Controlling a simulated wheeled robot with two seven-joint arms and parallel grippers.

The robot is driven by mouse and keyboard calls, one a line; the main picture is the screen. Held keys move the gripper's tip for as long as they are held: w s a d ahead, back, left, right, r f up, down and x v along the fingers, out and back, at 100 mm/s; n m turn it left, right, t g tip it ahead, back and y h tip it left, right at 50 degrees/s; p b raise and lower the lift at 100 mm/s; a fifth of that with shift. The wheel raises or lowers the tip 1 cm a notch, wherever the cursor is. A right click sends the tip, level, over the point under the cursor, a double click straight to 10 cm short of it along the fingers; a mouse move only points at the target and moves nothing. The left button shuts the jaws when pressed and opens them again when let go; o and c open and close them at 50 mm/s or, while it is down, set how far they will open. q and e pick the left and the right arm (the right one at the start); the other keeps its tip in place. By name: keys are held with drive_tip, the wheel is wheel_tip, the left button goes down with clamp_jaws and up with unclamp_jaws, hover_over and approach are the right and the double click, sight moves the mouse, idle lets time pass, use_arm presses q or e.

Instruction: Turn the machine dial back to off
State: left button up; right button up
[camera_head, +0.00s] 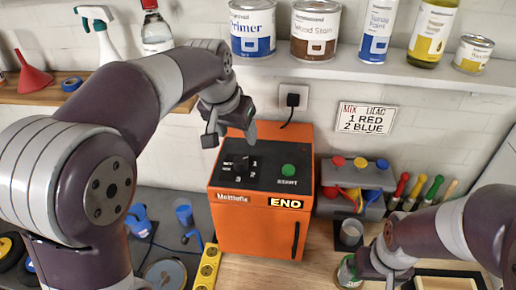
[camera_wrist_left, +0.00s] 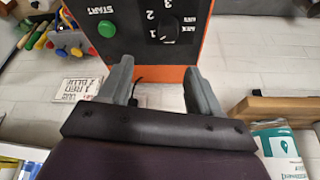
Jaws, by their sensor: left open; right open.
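The orange machine (camera_head: 255,220) stands on the bench with a black top panel. Its black dial (camera_head: 241,165) is at the panel's left, with numbers 1, 2 and 3 around it; the wrist view shows the dial (camera_wrist_left: 170,30) upside down. I cannot tell clearly where its pointer stands. A green start button (camera_head: 288,170) is on the right. My left gripper (camera_head: 230,137) is open and empty, above the panel's back edge; the dial lies beyond its fingertips (camera_wrist_left: 158,68) in the wrist view. My right gripper (camera_head: 372,268) is open, close beside a green-labelled jar (camera_head: 349,273).
A grey box with coloured buttons (camera_head: 355,175) stands right of the machine, near several screwdrivers (camera_head: 418,188). A yellow level (camera_head: 208,268) lies at the left. A shelf with cans (camera_head: 385,70) runs above. A power cord (camera_head: 291,112) hangs behind the machine.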

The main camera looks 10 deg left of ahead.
use_arm(q)
drive_tip(key=b, duration=0.5)
approach(240, 160)
drive_tip(key=f, duration=0.1)
drive_tip(key=a+f, duration=0.1)
drive_tip(key=f, duration=0.1)
drive_tip(key=shift+s+f, duration=0.1)
drive_tip(key=w+f+b, duration=0.1)
drive_tip(key=w+d+f+b, duration=0.1)
drive_tip(key=f+b, duration=0.1)
drive_tip(key=shift+w+d+f, duration=0.2)
drive_tip(key=shift+w+f, duration=0.1)
drive_tip(key=shift+w+d+f, duration=0.3)
drive_tip(key=shift+w+d, duration=0.15)
drive_tip(key=shift+w, duration=0.05)
drive_tip(key=shift+w+d+f+p, duration=0.1)
drive_tip(key=shift+f+p, duration=0.2)
drive_tip(key=shift+f, duration=0.05)
drive_tip(key=shift+s+a+f, duration=0.2)
drive_tip(key=shift+s+a, duration=0.15)
drive_tip(key=shift+a, duration=0.15)
drive_tip(key=shift+w, duration=0.1)
use_arm(e)
wheel_tip(240, 160, down, 7)
drive_tip(key=s+a, duration=0.1)
drive_tip(key=shift+a+f, duration=0.2)
drive_tip(key=shift+a, duration=0.2)
